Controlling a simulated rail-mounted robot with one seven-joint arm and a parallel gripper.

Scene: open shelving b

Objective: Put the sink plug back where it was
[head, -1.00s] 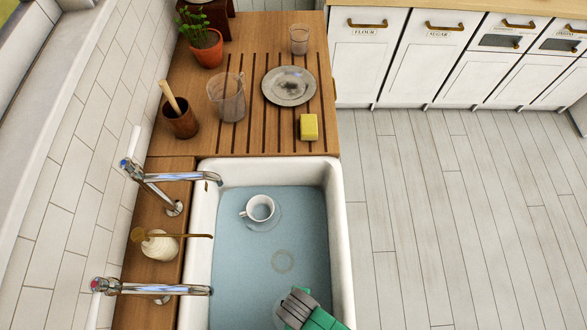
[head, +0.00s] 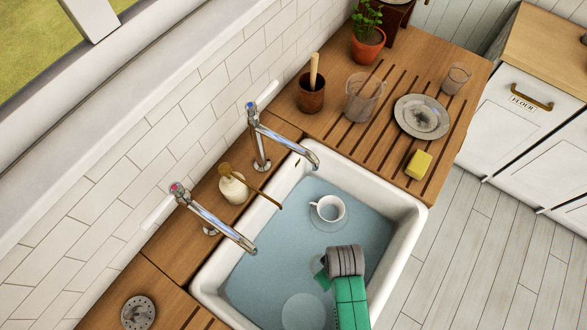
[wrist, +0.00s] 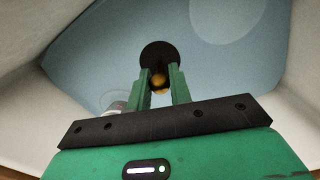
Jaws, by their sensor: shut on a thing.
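The sink plug (wrist: 158,52) is a dark round disc with a brass-coloured knob (wrist: 158,80) in the wrist view. My gripper (wrist: 160,88) is shut on the knob, with the disc beyond the green fingertips. In the head view my gripper (head: 321,279) is over the sink basin (head: 410,225), pointing down and left; the plug is hidden there. The basin holds bluish water. The drain lies behind or close to my gripper and is mostly hidden. I cannot tell whether the plug touches the water.
A white cup (head: 328,209) stands in the basin on a saucer. A pale round plate (head: 303,312) lies under the water nearer me. Two taps (head: 285,140) (head: 215,222) reach over the left rim. A round perforated metal piece (head: 138,312) lies on the left counter.

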